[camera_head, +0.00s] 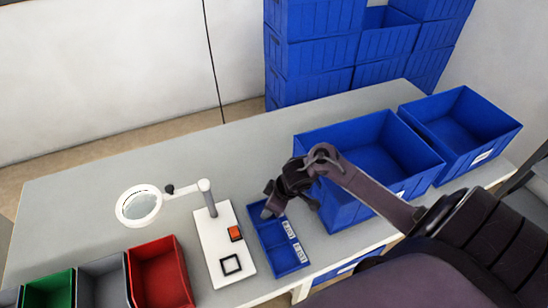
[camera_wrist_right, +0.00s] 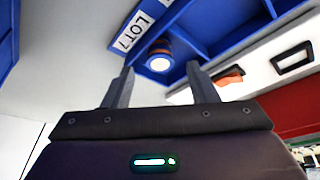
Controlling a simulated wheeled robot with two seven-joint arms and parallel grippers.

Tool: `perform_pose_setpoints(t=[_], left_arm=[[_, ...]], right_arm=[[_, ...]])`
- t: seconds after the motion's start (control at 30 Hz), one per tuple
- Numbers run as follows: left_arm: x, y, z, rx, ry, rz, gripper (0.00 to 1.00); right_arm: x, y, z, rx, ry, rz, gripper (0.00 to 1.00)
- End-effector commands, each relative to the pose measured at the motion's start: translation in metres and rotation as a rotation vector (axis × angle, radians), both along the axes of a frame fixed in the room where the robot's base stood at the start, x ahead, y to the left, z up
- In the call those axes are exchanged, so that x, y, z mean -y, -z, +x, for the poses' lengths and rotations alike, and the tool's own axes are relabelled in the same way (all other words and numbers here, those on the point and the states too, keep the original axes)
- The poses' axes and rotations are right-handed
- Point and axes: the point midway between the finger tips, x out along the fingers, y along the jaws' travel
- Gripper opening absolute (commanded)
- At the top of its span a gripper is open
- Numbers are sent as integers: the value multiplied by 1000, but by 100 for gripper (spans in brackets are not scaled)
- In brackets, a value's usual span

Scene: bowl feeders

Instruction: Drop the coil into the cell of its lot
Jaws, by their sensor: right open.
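The coil (camera_wrist_right: 158,58), a copper-brown ring with a bright white centre, shows in the right wrist view. It appears to be in a cell of the small blue tray (camera_head: 289,261), beside the label reading LOT 7 (camera_wrist_right: 136,32). In the head view the coil cannot be made out. My right gripper (camera_head: 269,209) is over the far end of the tray. In the right wrist view its two fingers (camera_wrist_right: 164,86) are spread, with the coil beyond the gap and nothing held between them. My left gripper is not in view.
A white plate (camera_head: 217,253) with an orange square and a magnifier lens (camera_head: 140,205) on an arm stands left of the tray. Large blue bins (camera_head: 340,206) stand close on the right. A red bin (camera_head: 160,272) is at front left. The back left tabletop is clear.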

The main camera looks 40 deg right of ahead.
Motion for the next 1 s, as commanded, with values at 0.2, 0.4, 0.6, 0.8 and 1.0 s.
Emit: perform_pose_setpoints(t=[0.2, 0.4, 0.6, 0.8, 1.0], left_arm=[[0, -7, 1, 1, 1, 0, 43], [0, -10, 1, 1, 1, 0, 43], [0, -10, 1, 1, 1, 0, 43], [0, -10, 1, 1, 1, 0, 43], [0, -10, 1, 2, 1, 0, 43]], right_arm=[[8, -37, -12, 1, -4, -4, 53], [13, -59, -21, 0, -2, -2, 53], [14, -63, -23, -1, -1, -1, 53], [14, -63, -23, -1, -1, -1, 53], [14, -63, -23, -1, -2, -2, 53]])
